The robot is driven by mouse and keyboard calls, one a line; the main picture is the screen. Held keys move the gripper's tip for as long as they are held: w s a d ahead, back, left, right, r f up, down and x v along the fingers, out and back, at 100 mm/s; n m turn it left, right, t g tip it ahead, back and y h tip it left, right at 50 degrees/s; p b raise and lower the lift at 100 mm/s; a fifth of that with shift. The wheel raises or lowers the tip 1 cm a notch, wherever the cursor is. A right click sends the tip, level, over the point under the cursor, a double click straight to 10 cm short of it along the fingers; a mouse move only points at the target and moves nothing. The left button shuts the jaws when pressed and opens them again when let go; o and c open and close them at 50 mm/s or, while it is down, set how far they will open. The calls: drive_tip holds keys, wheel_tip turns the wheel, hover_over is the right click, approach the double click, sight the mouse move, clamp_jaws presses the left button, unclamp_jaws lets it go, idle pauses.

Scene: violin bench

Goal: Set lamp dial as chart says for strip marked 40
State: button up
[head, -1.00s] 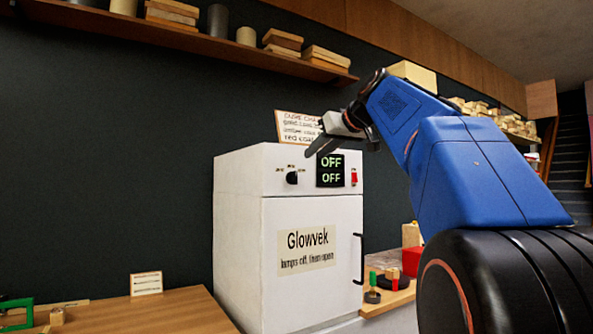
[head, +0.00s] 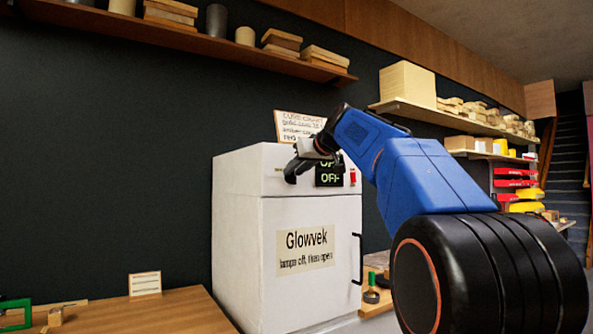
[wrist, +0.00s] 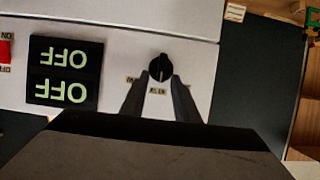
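The white Glowvek cabinet (head: 235,240) stands on the bench with its door shut. The black lamp dial (wrist: 160,68) shows in the wrist view, with small labels around it too blurred to read. My gripper (wrist: 158,82) is open, its fingertips either side of and just short of the dial; contact cannot be told. In the head view my gripper (head: 292,172) covers the dial. The display (wrist: 65,72) reads OFF on both lines, upside down in the wrist view. A handwritten chart (head: 298,125) stands on top of the cabinet, its text mostly unreadable. No strip marked 40 can be made out.
A red switch (head: 352,177) sits right of the display. A small card (head: 145,283) stands on the wooden bench (head: 170,312) at left. A green-topped item (head: 371,288) stands right of the cabinet. Shelves with wood blocks run above.

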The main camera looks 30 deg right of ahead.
drive_tip(key=shift+c, duration=0.7)
clamp_jaws()
drive_tip(key=shift+d, duration=0.1)
drive_tip(key=shift+d+f+m+t+y, duration=0.15)
drive_tip(key=shift+d+f+m+y, duration=0.2)
drive_tip(key=shift+m+y, duration=0.85)
drive_tip(key=shift+d+f+m+t+y, duration=0.2)
drive_tip(key=shift+d+m+y, duration=0.35)
drive_tip(key=shift+m, duration=1.05)
drive_tip(key=shift+d+f+m+t+y, duration=0.2)
drive_tip(key=shift+d+m+y, duration=0.1)
drive_tip(key=shift+m+y, duration=0.95)
drive_tip(key=shift+m, duration=0.25)
